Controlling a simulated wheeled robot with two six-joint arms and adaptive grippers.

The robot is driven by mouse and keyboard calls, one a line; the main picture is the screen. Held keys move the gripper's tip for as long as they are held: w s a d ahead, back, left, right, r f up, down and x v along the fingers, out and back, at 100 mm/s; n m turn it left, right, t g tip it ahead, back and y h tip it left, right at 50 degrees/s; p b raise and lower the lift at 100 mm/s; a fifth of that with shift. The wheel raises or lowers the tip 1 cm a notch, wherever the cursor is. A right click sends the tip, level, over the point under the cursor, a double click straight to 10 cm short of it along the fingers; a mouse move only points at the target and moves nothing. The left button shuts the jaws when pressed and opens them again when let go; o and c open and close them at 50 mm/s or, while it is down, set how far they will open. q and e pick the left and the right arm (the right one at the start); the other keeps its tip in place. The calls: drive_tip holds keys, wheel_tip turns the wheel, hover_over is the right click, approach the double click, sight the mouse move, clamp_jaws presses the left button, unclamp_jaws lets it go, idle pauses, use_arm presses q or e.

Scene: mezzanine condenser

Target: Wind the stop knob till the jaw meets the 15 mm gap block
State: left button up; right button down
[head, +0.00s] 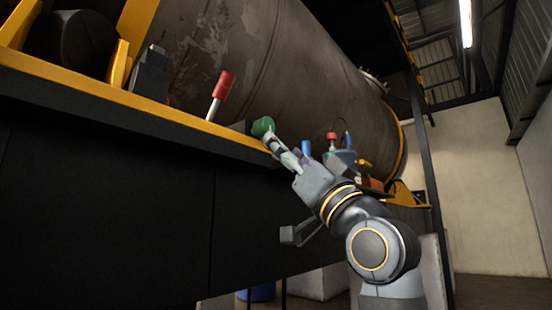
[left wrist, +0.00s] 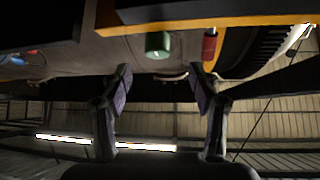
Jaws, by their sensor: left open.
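A green round knob (head: 263,127) sits at the yellow-edged bench's far end in the head view. It also shows in the left wrist view (left wrist: 158,45), ahead of the fingers and between their lines. My left gripper (head: 276,148) is close to the green knob in the head view. Its fingers (left wrist: 163,80) are apart with nothing between them, and I cannot tell whether one touches the knob. No label marks the stop knob. I cannot make out the jaw or the 15 mm gap block. My right gripper is not in view.
A red-handled lever (head: 220,92) stands left of the green knob. A blue knob (head: 306,147) and a red-topped part (head: 331,137) are beyond my gripper. The large grey tank (head: 270,60) lies behind the bench. The yellow edge (head: 150,107) runs along the bench front.

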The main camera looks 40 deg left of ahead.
sight(267, 130)
use_arm(q)
drive_tip(key=shift+t, duration=0.3)
drive_tip(key=p+x, duration=0.3)
drive_tip(key=x, duration=0.6)
drive_tip(key=shift+w, duration=0.1)
drive_tip(key=shift+w+a+r, duration=0.15)
drive_tip(key=shift+a+r, duration=0.3)
drive_tip(key=shift+a, duration=0.05)
drive_tip(key=c, duration=1.2)
drive_tip(key=m+t+h+p, duration=0.1)
drive_tip(key=m+t, duration=0.1)
drive_tip(key=m, duration=0.1)
drive_tip(key=m+t+h+p, duration=0.1)
drive_tip(key=m+t+h, duration=0.1)
drive_tip(key=m+t, duration=0.1)
drive_tip(key=shift+r+m+t+p, duration=0.2)
drive_tip(key=shift+m+t+p, duration=0.15)
drive_tip(key=shift+m, duration=0.25)
drive_tip(key=shift+f+m+t+h, duration=0.15)
drive_tip(key=shift+m+t+h, duration=0.4)
drive_tip(key=shift+m+h, duration=0.3)
